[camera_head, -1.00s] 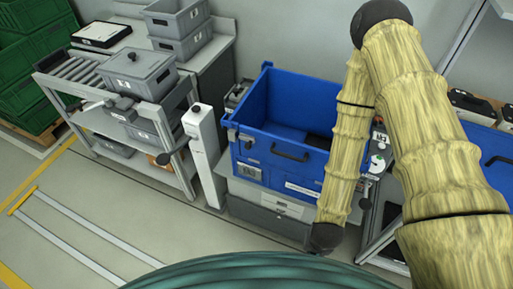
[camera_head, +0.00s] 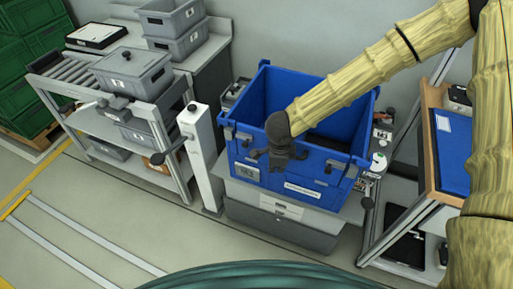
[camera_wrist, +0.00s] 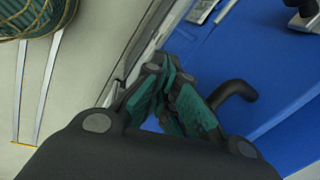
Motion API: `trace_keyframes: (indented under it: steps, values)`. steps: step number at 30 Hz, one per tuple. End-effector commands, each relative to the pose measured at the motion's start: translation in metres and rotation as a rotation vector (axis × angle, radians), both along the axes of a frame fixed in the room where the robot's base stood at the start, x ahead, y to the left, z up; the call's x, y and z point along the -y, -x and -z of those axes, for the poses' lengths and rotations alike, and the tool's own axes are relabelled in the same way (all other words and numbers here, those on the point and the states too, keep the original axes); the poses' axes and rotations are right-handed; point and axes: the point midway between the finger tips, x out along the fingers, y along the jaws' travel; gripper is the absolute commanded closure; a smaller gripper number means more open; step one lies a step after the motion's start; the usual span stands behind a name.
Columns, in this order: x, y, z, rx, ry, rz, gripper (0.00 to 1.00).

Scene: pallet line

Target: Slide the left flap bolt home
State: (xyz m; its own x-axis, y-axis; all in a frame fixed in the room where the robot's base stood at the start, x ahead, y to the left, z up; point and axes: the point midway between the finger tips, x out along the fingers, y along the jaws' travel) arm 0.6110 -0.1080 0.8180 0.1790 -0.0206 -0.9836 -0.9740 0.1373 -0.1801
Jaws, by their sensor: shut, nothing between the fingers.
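The blue crate (camera_head: 318,183) stands on a grey base, its front wall facing me. A small dark fitting at the upper left of that wall looks like the left flap bolt (camera_head: 243,139); its exact slide position is too small to tell. My gripper (camera_head: 280,166) is in front of the wall's middle, right of that fitting, and hides part of the wall. In the wrist view its teal fingers (camera_wrist: 172,100) are together and empty, close to a dark curved handle (camera_wrist: 240,91) on the blue face. Whether they touch it is unclear. Another dark fitting (camera_wrist: 305,15) is at the top right.
A white post (camera_head: 199,155) stands left of the crate. A grey rack with bins (camera_head: 130,75) is farther left. A shelf with a blue panel (camera_head: 453,150) is at the right. Open floor (camera_head: 95,205) lies at the front left.

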Motion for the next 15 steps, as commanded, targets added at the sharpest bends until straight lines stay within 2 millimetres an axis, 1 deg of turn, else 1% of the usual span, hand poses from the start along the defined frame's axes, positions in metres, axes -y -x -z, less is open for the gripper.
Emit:
trace_keyframes:
  steps: [1, 6, 12, 15]
  values:
    - [-0.004, -0.009, -0.012, 0.000, -0.028, 0.054, 1.00]
    - [-0.020, -0.031, -0.055, -0.025, -0.124, 0.225, 1.00]
    - [-0.034, -0.048, -0.100, -0.059, -0.225, 0.374, 1.00]
    - [-0.039, -0.052, -0.116, -0.074, -0.257, 0.417, 1.00]
